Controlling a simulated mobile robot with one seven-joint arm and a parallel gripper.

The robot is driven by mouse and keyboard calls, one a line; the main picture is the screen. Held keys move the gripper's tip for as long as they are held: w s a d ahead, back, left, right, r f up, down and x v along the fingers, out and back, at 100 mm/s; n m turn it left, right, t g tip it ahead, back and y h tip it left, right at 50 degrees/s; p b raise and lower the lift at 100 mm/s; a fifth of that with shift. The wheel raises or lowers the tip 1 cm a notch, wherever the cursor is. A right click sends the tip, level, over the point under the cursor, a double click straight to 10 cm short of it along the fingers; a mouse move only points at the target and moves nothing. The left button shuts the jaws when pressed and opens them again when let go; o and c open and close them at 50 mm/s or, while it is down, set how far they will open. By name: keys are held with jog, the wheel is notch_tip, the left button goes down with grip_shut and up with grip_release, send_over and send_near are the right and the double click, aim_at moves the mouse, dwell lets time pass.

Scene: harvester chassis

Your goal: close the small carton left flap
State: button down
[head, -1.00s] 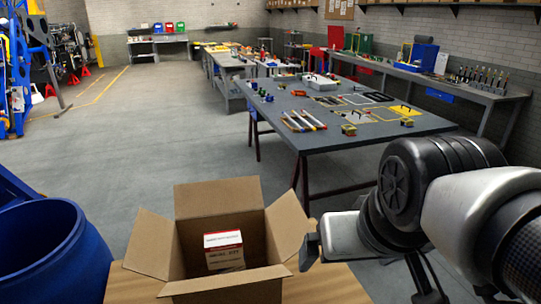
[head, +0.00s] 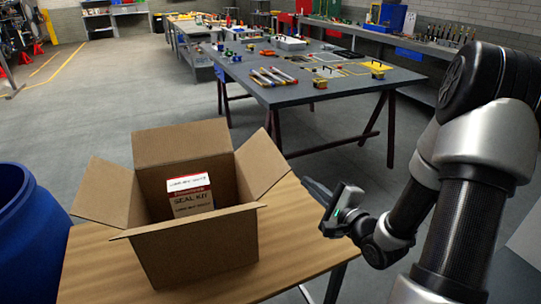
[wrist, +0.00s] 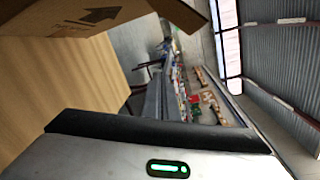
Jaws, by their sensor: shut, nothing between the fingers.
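The small open cardboard carton (head: 195,255) stands on a wooden table top in the head view. Its left flap (head: 102,190) is open and leans outward to the left. The right flap (head: 262,165) is open and tilts outward, the back flap (head: 180,142) stands up, and the front flap (head: 188,221) is open toward me. A white and red seal kit box (head: 190,196) is inside. My gripper (head: 311,188) is shut and empty, to the right of the carton and apart from it. The wrist view shows part of the carton (wrist: 75,17) at top left.
A blue barrel (head: 28,235) stands left of the wooden table (head: 300,235). A grey workbench (head: 300,95) with tools is behind. The table surface right of the carton is clear.

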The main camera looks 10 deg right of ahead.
aim_at(259, 160)
jog(key=w+a+r+m+t+y, duration=0.1)
jog(key=w+a+r+m+t, duration=0.2)
jog(key=w+a+r+m, duration=0.2)
jog(key=shift+w+a+r, duration=0.35)
jog(key=shift+w+a, duration=0.05)
jog(key=shift+a, duration=0.05)
dwell(0.4)
jog(key=shift+w+r, duration=0.1)
